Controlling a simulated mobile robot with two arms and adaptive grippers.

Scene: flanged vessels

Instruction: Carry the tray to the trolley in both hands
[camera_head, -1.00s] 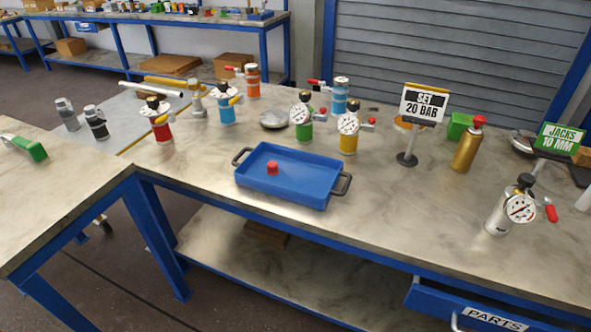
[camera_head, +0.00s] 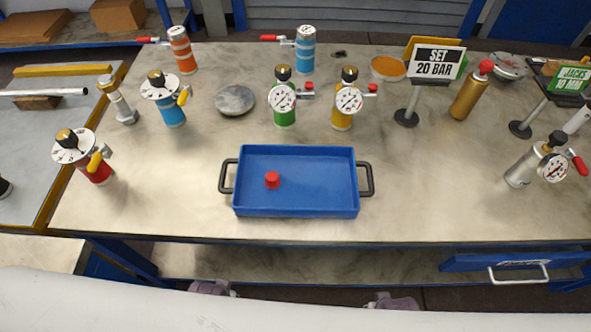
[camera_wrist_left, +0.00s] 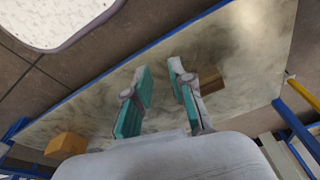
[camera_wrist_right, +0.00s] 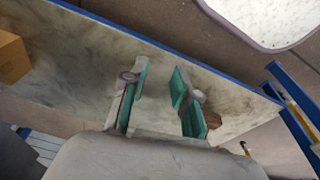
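The blue tray (camera_head: 300,207) lies flat on the bench, near its front edge, with a black handle on each short side. A small red cap (camera_head: 272,180) sits inside it, left of the middle. In the left wrist view my left gripper (camera_wrist_left: 160,75) is open with nothing between its teal pads. In the right wrist view my right gripper (camera_wrist_right: 160,78) is also open and empty. Both point down over a lower shelf and floor, clear of the tray. In the head view only small parts of my grippers show at the bottom edge. No trolley can be made out for certain.
Flanged vessels stand behind the tray, including green (camera_head: 284,108) and yellow (camera_head: 343,112) ones. A red vessel (camera_head: 97,172) stands left, a silver one (camera_head: 522,168) right. A "SET 20 BAR" sign (camera_head: 434,62) stands back right. Bench either side of the tray is clear. A drawer (camera_head: 470,262) is below right.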

